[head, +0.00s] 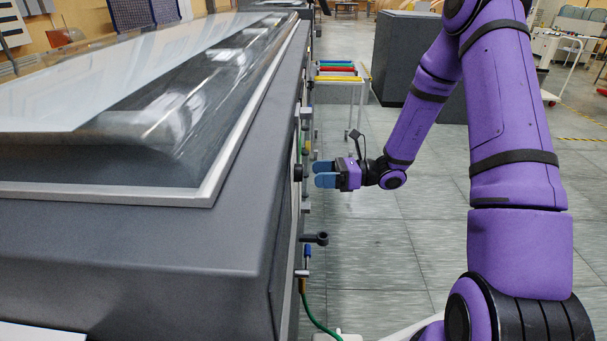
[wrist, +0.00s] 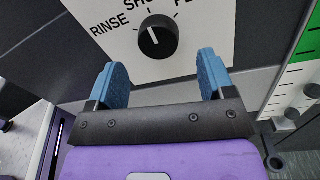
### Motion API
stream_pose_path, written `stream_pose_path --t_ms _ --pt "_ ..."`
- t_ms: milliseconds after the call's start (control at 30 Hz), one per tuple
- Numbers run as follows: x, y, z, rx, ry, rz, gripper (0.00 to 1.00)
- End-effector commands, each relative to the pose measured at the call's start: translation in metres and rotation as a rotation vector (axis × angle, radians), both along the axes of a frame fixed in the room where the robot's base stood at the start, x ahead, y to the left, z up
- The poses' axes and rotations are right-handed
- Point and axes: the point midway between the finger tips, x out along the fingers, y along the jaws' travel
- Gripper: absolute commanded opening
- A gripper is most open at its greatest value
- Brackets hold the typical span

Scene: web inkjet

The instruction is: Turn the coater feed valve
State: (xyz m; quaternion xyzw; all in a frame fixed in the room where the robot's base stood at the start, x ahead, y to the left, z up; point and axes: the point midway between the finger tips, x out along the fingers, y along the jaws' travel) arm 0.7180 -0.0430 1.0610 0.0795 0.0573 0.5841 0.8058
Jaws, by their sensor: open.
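A black round knob (wrist: 158,37) sits on a white plate (wrist: 205,45) on the machine's side in the wrist view. Its white pointer line points roughly up in the picture. The label RINSE is readable at its left; two other labels are cut off. No label naming the coater feed valve is readable. My gripper (wrist: 161,66) is open and empty, its blue fingers to the left and right of the knob and apart from it. In the head view my gripper (head: 318,173) points left at the machine's side, close to a dark knob (head: 297,173).
The large grey machine (head: 240,225) with a glass lid fills the left. A black lever-like part (head: 316,239) and a blue fitting (head: 308,251) with a green hose (head: 315,320) stick out nearer me. A trolley (head: 340,82) stands behind.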

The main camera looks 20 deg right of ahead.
Motion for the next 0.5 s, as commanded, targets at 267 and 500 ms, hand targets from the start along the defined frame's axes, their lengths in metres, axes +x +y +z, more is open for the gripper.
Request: stream_pose_path --t_ms 267,500 --pt "0.012 0.036 0.000 -0.001 0.000 0.001 0.75" --pt "0.014 0.045 0.000 0.000 0.000 0.000 0.75"
